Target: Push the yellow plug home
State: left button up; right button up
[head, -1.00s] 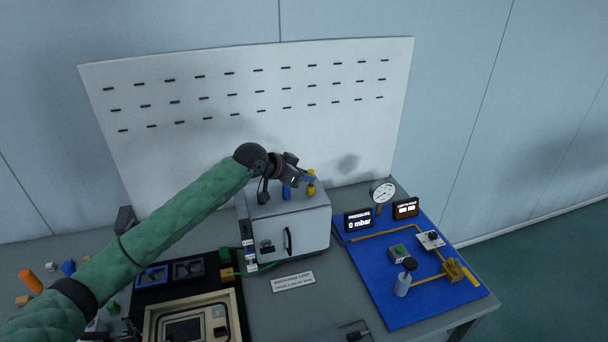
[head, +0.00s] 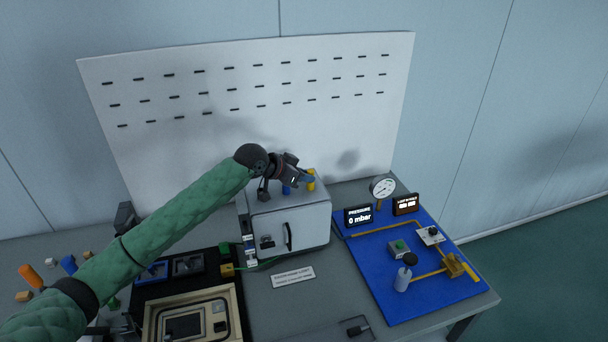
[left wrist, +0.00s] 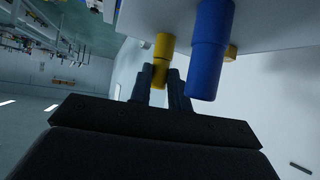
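The yellow plug (head: 311,184) stands on top of the white box (head: 305,222), near its right rear. My left gripper (head: 308,177) is over the box top, its fingers covering part of the plug. In the left wrist view the plug (left wrist: 163,46) runs down between the two fingertips (left wrist: 160,82), with no clear gap on either side, so they look closed on it. How deep the plug sits in the box cannot be made out. A blue plug (head: 286,190) stands left of it, and shows large and close in the left wrist view (left wrist: 209,50). My right gripper is out of view.
A white slotted board (head: 250,95) stands behind the box. A blue panel (head: 372,262) with a gauge (head: 383,189), displays and a valve lies to the right. A label plate (head: 293,277) lies in front. A black-and-beige fixture (head: 150,320) and loose parts are at the left.

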pick_arm(q)
jog(key=o, duration=0.5)
